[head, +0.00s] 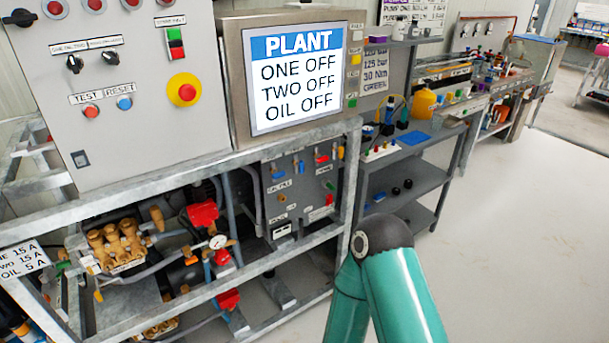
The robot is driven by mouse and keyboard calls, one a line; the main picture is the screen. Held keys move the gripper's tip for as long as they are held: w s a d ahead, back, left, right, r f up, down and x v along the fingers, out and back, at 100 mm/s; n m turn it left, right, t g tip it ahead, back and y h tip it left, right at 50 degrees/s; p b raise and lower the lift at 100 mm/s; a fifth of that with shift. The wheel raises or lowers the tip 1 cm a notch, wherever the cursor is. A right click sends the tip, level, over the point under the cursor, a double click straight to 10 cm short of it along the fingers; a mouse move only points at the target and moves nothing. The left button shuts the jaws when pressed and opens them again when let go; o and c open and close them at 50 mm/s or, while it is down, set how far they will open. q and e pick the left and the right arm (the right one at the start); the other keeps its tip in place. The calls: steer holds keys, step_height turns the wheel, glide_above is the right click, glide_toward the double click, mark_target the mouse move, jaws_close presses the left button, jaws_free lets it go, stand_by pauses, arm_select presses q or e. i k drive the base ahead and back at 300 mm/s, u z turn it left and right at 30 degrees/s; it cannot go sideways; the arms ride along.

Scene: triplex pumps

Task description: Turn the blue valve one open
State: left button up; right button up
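The pump rig (120,245) stands at the left with brass pump parts, hoses and red fittings on its shelves. A small grey panel (265,200) on it carries several coloured handles. A blue handle (278,175) is near its top left, and another blue one (301,167) is beside it. A blue part (208,268) also shows near a round gauge. The labels are too small to tell which is valve one. Neither gripper is in view. A teal link of my arm shows at the bottom middle, right of the rig.
The screen (298,75) reads PLANT, ONE OFF, TWO OFF, OIL OFF. A control cabinet (130,130) with a red emergency button (186,91) is left of it. The rig's metal frame (230,157) edges the shelves. A bench (405,165) stands behind; floor (510,240) at right is clear.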

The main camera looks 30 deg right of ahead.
mark_target(277, 175)
steer(key=z, duration=0.1)
steer(key=i, duration=1)
steer(key=u, duration=0.1)
